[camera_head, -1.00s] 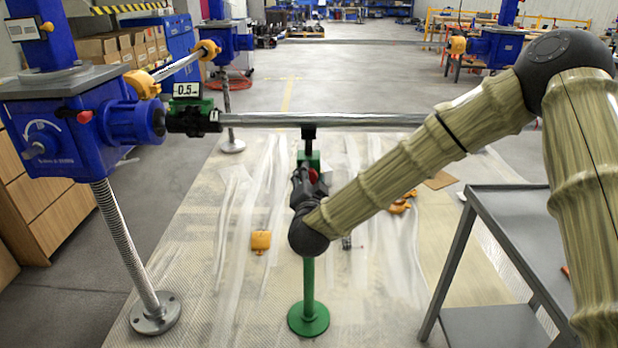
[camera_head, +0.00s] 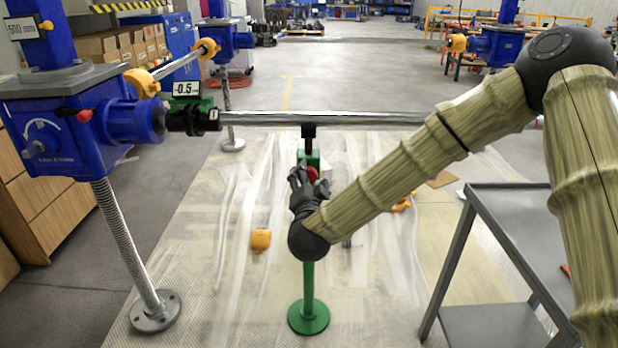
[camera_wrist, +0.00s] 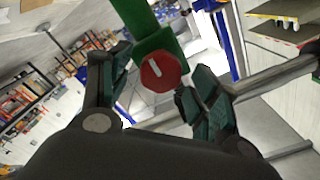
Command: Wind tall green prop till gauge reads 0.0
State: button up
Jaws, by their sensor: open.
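The tall green prop (camera_head: 308,282) stands upright on its round green foot, its black head (camera_head: 308,131) under the long silver bar (camera_head: 330,118). A red knob (camera_head: 312,174) sits on the prop's green block; it also shows, with a white mark, in the wrist view (camera_wrist: 160,71). My gripper (camera_head: 302,178) is at the knob, its fingers open. In the wrist view, the fingers lie apart on either side of the knob, with gaps visible. The gauge (camera_head: 187,89) on the bar's left end shows digits like 0.5; its sign is hard to read.
A blue screw jack (camera_head: 60,125) with a threaded leg stands at left. A grey cart (camera_head: 505,190) stands at right, near my arm. An orange piece (camera_head: 261,240) lies on the plastic-covered floor left of the prop.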

jog(key=s, duration=1)
jog(key=shift+s, duration=0.25)
dwell(1.5)
